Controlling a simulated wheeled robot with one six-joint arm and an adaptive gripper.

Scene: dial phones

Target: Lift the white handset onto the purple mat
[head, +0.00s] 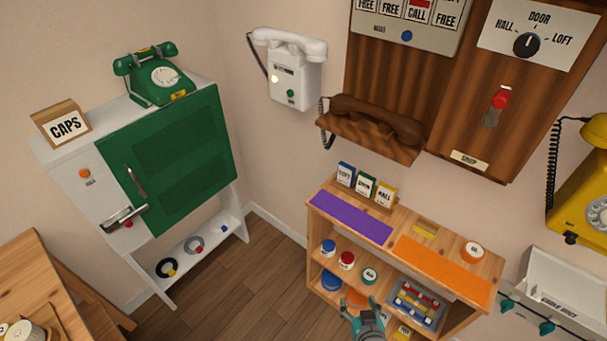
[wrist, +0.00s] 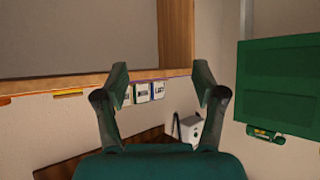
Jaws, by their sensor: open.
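The white handset (head: 290,42) lies across the top of a white wall phone (head: 293,82) at the upper middle of the head view. The phone's body shows low in the inverted wrist view (wrist: 187,128); I cannot make out the handset there. The purple mat (head: 350,218) lies bare on the left part of the wooden shelf's top. Only a thin purple edge shows in the wrist view. My gripper (head: 362,304) is in front of the shelf at the bottom of the head view, well below and apart from the handset. Its fingers (wrist: 160,80) are spread and empty.
The wooden shelf (head: 322,262) carries card boxes (head: 366,187) behind the mat and an orange mat (head: 440,268) to the right. A brown handset (head: 375,120) rests on a wall ledge right of the white phone. A green-doored cabinet (head: 170,155) stands left. Floor between is clear.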

